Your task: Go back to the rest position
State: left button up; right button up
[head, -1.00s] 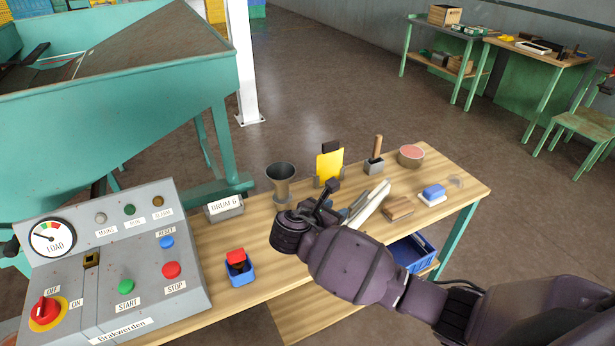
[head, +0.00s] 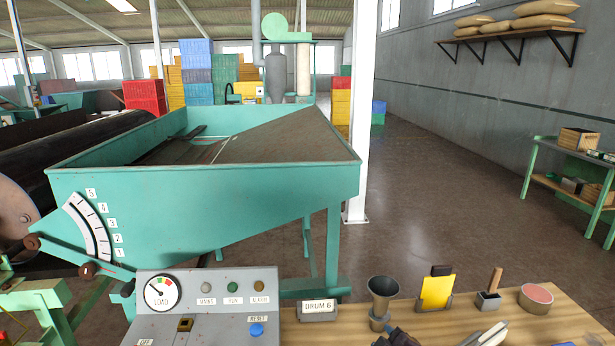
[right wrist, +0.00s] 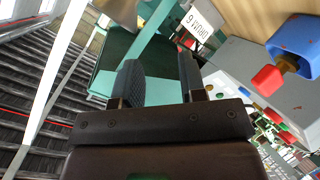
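My right gripper (right wrist: 160,62) shows in the right wrist view with its two dark fingers apart and nothing between them. In the head view only a small dark part of my right arm (head: 398,338) shows at the bottom edge, over the wooden table (head: 562,322). My left gripper is in neither view.
The grey control panel (head: 222,326) and the DRUM 6 sign (head: 319,306) stand before the teal drum sorter (head: 220,205). A metal cup (head: 382,290), yellow card (head: 437,291) and pink-topped bowl (head: 536,298) stand on the table.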

jog(key=s+d+f+m, duration=0.3)
jog(key=s+f, duration=0.1)
jog(key=s, duration=0.4)
jog(key=s+d+f+m+g+h, duration=0.1)
jog(key=s+d+f+m, duration=0.2)
jog(key=s, duration=0.6)
jog(key=s+d+f+m, duration=0.4)
jog(key=s+d+f, duration=0.1)
jog(key=s, duration=0.3)
jog(key=shift+s+f, duration=0.15)
jog(key=shift+f, duration=0.05)
jog(key=shift+a, duration=0.15)
